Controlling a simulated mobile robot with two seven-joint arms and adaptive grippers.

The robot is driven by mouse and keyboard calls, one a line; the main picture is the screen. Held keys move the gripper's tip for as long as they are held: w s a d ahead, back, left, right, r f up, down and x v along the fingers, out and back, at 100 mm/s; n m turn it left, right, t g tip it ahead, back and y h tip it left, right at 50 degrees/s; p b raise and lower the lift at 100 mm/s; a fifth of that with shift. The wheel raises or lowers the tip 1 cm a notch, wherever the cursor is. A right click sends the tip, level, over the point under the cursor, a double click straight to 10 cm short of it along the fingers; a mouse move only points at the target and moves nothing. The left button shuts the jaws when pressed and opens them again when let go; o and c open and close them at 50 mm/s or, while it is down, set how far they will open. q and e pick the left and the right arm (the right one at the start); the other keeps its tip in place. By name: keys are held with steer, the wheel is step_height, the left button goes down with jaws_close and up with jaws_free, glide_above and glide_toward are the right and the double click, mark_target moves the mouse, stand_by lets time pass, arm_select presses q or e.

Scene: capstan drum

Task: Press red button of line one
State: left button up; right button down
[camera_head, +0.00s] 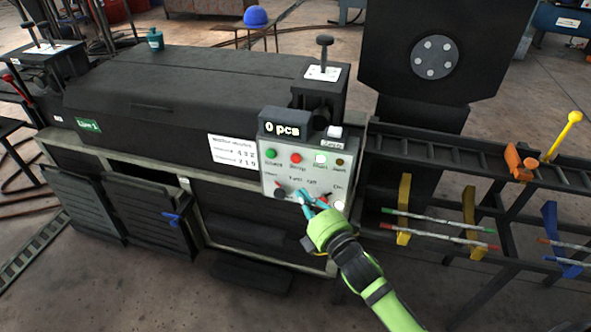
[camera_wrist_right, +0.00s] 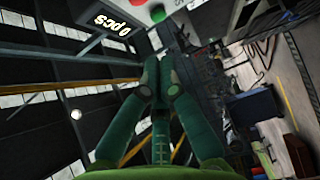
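The red button (camera_head: 296,158) sits in the top row of the grey control panel (camera_head: 266,183) on the Line 1 machine, right of a green button (camera_head: 271,153). My right gripper (camera_head: 306,196) is in front of the panel's lower part, below the red button and apart from it. It hides some of the lower controls. My left gripper is not in view.
A display (camera_head: 284,129) reading "0 pcs" stands on top of the panel. A dark machine housing (camera_head: 190,85) extends left. A rack with coloured brackets (camera_head: 404,205) and a roller track (camera_head: 440,165) stand to the right. A blue handle (camera_head: 172,219) projects from a lower flap.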

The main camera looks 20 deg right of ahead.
mark_target(296, 159)
steer(key=w, duration=0.6)
steer(key=w+d, duration=0.1)
steer(key=w, duration=0.2)
steer(key=shift+w, duration=0.35)
